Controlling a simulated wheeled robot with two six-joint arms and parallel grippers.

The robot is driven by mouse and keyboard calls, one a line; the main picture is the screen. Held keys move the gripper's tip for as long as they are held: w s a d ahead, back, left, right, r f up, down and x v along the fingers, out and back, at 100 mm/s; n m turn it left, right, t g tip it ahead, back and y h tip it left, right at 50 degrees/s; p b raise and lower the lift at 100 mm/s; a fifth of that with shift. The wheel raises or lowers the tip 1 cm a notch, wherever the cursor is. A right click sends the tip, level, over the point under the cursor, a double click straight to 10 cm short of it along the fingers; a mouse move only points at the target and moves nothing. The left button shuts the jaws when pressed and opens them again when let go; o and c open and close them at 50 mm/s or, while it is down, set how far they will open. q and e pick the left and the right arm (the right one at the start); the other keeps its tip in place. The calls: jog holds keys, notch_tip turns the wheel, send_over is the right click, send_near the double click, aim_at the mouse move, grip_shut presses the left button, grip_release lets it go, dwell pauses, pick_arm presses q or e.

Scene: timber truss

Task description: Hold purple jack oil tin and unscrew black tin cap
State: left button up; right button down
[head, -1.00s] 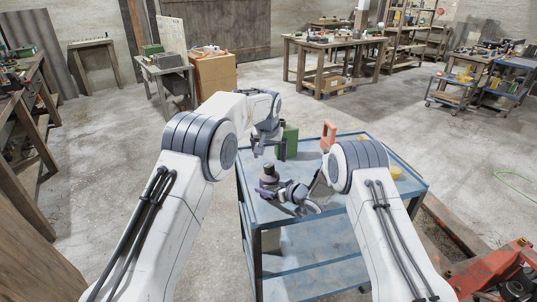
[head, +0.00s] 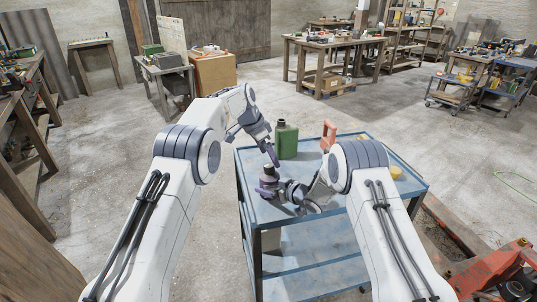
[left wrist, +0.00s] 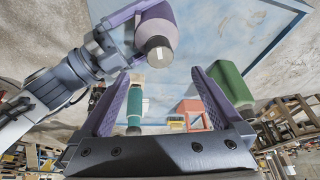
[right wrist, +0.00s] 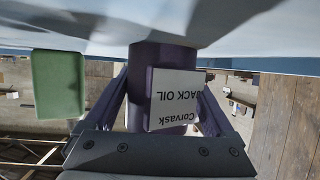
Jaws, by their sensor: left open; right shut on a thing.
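The purple jack oil tin (head: 267,183) stands upright near the left edge of the blue cart top, with its dark cap (head: 268,170) on top. My right gripper (head: 279,190) is shut around the tin's body from the side. In the right wrist view the tin (right wrist: 174,100) sits between the fingers, its white "Corvask JACK OIL" label upside down. My left gripper (head: 271,158) is open, just above the tin, pointing down. In the left wrist view the cap (left wrist: 158,50) is beyond the open, empty fingertips, apart from them.
A green canister (head: 287,141) stands behind the tin on the blue cart (head: 345,195). An orange object (head: 328,136) and a yellow item (head: 396,172) are farther right. A teal bottle (left wrist: 134,108) shows in the left wrist view. The cart's front is clear.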

aim_at(269, 165)
pick_arm(q)
jog(key=shift+w+m+g, duration=0.15)
jog(key=shift+m+g, duration=0.25)
jog(key=shift+m, duration=0.7)
jog(key=shift+m+h, duration=0.3)
jog(key=shift+f, duration=0.1)
jog(key=shift+f, duration=1.65)
grip_shut()
